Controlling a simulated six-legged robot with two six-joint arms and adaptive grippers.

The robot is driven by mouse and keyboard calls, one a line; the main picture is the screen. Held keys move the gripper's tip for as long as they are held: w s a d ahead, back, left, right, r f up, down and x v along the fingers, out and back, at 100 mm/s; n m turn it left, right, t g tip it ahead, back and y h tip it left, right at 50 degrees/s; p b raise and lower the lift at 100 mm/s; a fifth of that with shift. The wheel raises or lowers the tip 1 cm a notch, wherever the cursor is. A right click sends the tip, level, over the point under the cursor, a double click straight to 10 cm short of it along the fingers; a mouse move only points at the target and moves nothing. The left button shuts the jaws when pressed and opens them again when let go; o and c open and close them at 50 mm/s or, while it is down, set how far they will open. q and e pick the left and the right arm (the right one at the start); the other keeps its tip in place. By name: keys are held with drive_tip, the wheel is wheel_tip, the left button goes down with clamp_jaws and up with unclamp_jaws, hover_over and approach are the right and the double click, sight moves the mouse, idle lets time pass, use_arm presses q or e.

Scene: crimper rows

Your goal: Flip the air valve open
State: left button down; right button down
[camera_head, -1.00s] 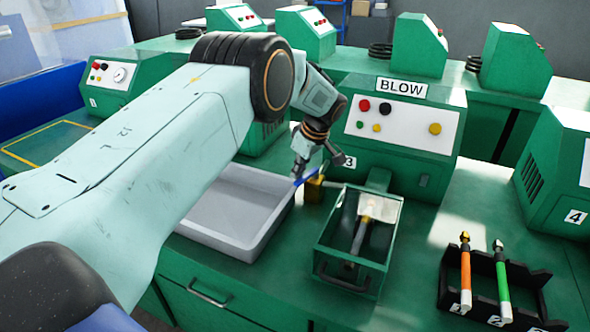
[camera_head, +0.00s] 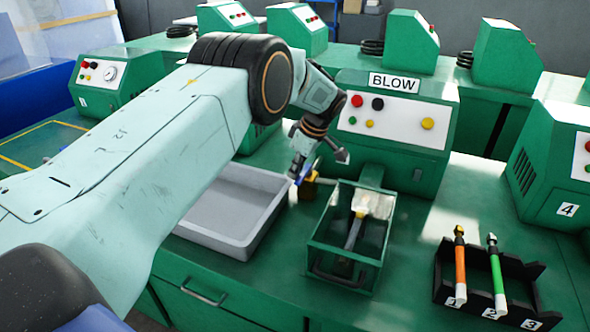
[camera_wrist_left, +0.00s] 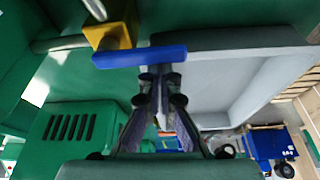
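The air valve is a yellow block (camera_wrist_left: 107,33) with a blue lever (camera_wrist_left: 140,57) in the left wrist view. In the head view the yellow block (camera_head: 309,188) sits on the green bench, left of the clear-walled box, with the blue lever (camera_head: 306,175) partly hidden by my left gripper (camera_head: 298,168). In the left wrist view my left gripper (camera_wrist_left: 161,76) has its fingertips right at the lever's right half, with a narrow gap between the fingers. Nothing shows gripped, and I cannot tell whether the tips touch the lever. My right gripper is not in view.
A grey tray (camera_head: 200,238) lies left of the valve. The clear-walled green box (camera_head: 322,240) stands to its right, and the BLOW machine (camera_head: 394,83) behind. A black rack (camera_head: 442,282) holds orange and green tools at the right.

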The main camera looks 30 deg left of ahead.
use_arm(q)
wheel_tip(320, 180, up, 9)
drive_tip(key=shift+a+r+p, duration=0.15)
drive_tip(key=shift+a+p, duration=0.3)
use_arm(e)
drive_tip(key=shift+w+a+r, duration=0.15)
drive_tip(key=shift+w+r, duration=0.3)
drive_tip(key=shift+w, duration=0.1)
use_arm(q)
drive_tip(key=shift+d+r, duration=0.1)
